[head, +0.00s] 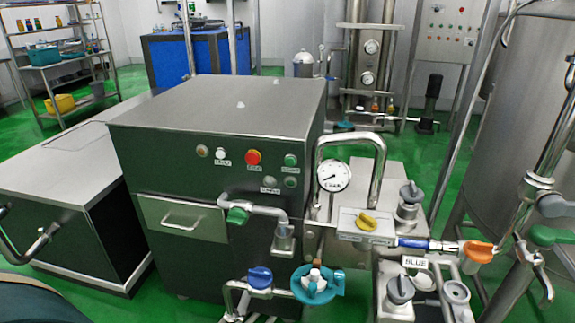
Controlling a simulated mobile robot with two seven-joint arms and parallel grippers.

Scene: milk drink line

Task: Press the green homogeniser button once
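The homogeniser is a large dark cabinet (215,110) with a steel top, standing in the middle of the head view. Its green button (291,159) is at the right end of the upper row on the front panel, above a small label. A red button (254,157) sits left of it, and a pale button or lamp (202,150) is further left. The green button is unobstructed in this view. Neither of my grippers can be seen.
Below the panel are a pipe with a green handle (238,216) and a drawer-like handle (182,217). A pressure gauge (333,176) and curved pipe stand right of the panel. Valves with blue (260,278), yellow (366,222) and orange (478,251) handles crowd the front right.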

